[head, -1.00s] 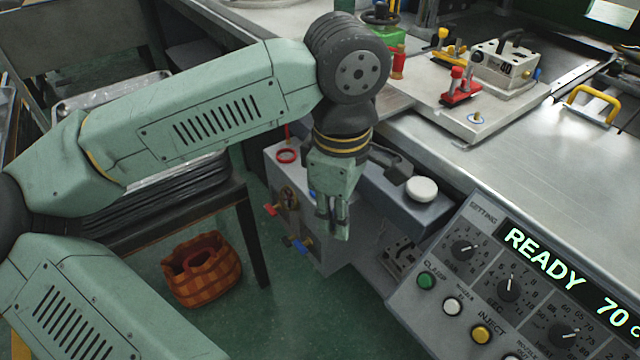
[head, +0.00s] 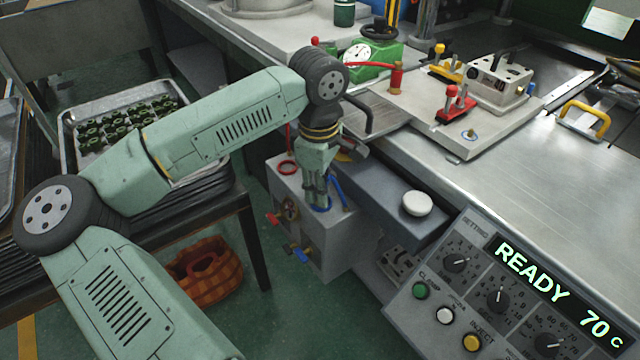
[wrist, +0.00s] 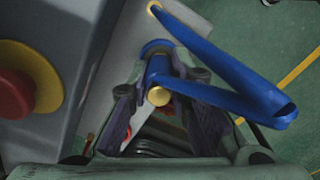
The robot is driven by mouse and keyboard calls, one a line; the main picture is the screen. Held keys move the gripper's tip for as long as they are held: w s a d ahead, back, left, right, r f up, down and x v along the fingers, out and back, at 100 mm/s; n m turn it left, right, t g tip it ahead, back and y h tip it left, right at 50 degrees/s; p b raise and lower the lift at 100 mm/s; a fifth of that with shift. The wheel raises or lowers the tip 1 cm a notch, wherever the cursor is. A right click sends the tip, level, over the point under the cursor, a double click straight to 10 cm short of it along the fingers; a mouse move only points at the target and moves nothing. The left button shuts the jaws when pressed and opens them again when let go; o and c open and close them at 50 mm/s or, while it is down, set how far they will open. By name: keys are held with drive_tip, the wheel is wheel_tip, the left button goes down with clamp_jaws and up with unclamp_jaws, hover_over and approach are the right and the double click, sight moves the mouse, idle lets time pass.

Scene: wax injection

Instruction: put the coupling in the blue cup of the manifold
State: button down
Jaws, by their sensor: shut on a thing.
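The manifold (head: 335,245) is a grey box below the bench edge. Its blue cup (head: 320,209) is a blue ring on the top face, partly hidden by my fingers; it also shows in the wrist view (wrist: 157,46). My gripper (head: 318,201) points down at this cup, shut on the coupling. In the wrist view the coupling (wrist: 158,95) shows a brass end and blue body between my fingers, with a blue hose (wrist: 235,80) looping off to the right. Whether the coupling's lower end is inside the cup or just above it is hidden.
A red ring (head: 287,168) sits on the manifold's top, left of my gripper. Red and blue valve handles (head: 298,254) stick out of its front. A shelf with a white button (head: 417,204) stands close on the right; in the wrist view a red button (wrist: 15,92) is near.

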drive_tip(key=shift+f+b, duration=0.2)
drive_tip(key=shift+b, duration=0.15)
drive_tip(key=c, duration=1.5)
unclamp_jaws()
drive_tip(key=shift+r, duration=0.1)
drive_tip(key=shift+o, duration=0.2)
drive_tip(key=r, duration=1.2)
drive_tip(key=shift+s+r, duration=0.15)
drive_tip(key=shift+s, duration=0.05)
